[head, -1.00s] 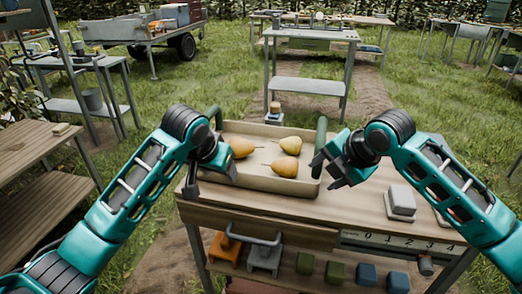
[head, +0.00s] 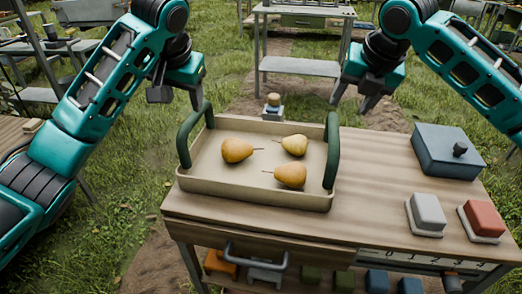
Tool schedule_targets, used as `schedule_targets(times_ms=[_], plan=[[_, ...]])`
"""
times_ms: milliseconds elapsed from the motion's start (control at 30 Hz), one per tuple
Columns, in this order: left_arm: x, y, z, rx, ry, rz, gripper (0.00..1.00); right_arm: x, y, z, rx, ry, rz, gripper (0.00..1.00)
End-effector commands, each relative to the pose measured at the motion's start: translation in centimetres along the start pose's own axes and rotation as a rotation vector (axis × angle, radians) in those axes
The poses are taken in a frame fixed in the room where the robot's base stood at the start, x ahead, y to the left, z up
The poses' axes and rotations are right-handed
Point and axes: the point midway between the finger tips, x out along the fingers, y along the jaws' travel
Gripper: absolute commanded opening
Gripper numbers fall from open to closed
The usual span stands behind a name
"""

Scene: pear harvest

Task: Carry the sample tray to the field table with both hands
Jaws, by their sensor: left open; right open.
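The sample tray (head: 255,193) is a beige, shallow tray with a dark green handle at its left and right ends. It sits on the wooden workbench (head: 370,190) near the bench's left end. Three yellow-orange pears lie in it: one at left (head: 237,150), one at back right (head: 294,145), one at front (head: 291,175). My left gripper (head: 177,98) is open and empty, raised above and behind the tray's left handle (head: 186,135). My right gripper (head: 352,101) is open and empty, raised above and behind the right handle (head: 332,150). Neither touches the tray.
A blue-grey lidded box (head: 446,150), a grey block (head: 427,212) and a red block (head: 483,219) stand on the bench's right. Several coloured items sit on a lower shelf.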

Motion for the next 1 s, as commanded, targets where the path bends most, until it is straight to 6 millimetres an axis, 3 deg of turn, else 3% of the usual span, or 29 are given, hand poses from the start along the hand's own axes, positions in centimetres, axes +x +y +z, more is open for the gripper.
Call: schedule_targets(times_ms=[167,633,800,1000], plan=[[2.0,0.0,0.1,-0.001,-0.005,-0.001,0.57,2.0,0.0,-0.1,0.001,0.005,0.0,0.57],[10.6,-0.1,0.1,-0.001,-0.004,-0.001,0.57,10.6,0.0,-0.1,0.001,0.003,-0.001,0.57],[12.2,0.0,0.1,0.0,-0.002,-0.001,0.57,12.2,0.1,-0.1,0.0,0.003,0.001,0.57],[12.8,0.0,0.1,0.001,-0.001,0.0,0.57,12.8,0.0,-0.1,0.0,0.001,0.001,0.57]])
